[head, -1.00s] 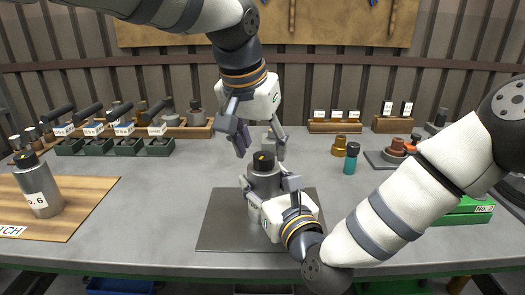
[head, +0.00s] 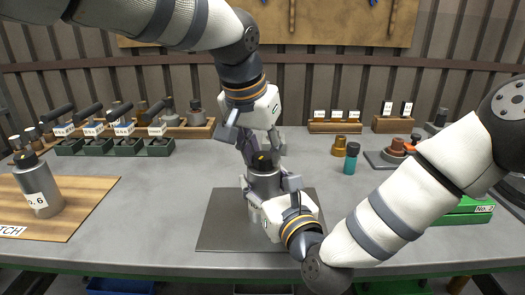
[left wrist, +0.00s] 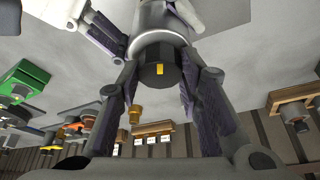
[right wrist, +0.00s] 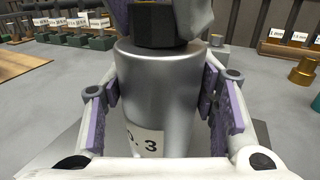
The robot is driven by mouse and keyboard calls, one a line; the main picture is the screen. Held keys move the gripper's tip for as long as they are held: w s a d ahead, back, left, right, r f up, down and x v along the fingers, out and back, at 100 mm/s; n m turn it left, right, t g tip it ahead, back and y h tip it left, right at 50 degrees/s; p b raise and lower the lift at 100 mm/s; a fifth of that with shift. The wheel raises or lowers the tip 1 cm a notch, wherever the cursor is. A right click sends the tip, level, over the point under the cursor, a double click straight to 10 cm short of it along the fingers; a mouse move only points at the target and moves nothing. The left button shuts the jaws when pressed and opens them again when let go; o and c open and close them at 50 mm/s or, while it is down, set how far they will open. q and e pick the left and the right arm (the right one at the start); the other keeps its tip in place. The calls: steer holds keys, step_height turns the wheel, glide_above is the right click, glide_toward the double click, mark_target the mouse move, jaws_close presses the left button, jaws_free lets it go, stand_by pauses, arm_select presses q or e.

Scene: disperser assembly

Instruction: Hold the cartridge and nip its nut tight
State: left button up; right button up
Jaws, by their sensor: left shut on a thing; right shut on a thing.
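The cartridge (head: 264,183) is a grey metal cylinder standing upright on the dark mat (head: 225,232). A label ending in 3 shows on it in the right wrist view (right wrist: 150,90). Its black nut (head: 262,160) with a yellow mark sits on top; the nut also shows in the left wrist view (left wrist: 158,72). My right gripper (head: 267,188) is shut around the cartridge's body from the front right. My left gripper (head: 262,150) points down from above, its fingers shut on the nut from both sides. The fingers partly hide the nut in the head view.
A No. 6 canister (head: 40,190) stands on a wooden board (head: 85,200) at the left. Green holders (head: 112,147) and wooden racks stand at the back. A teal bottle (head: 350,160) and brass part (head: 339,146) are at the back right.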

arm_select(q)
steer(key=shift+a+m+g+h, duration=0.1)
steer(key=shift+m+g+h, duration=0.25)
steer(key=shift+m, duration=0.9)
steer(key=shift+m+g+h, duration=0.35)
steer(key=shift+m, duration=0.9)
steer(key=o, duration=1.2)
steer(key=shift+c, duration=0.2)
steer(key=v, duration=1.2)
steer(key=shift+w+a, duration=0.1)
steer(key=shift+w, duration=0.05)
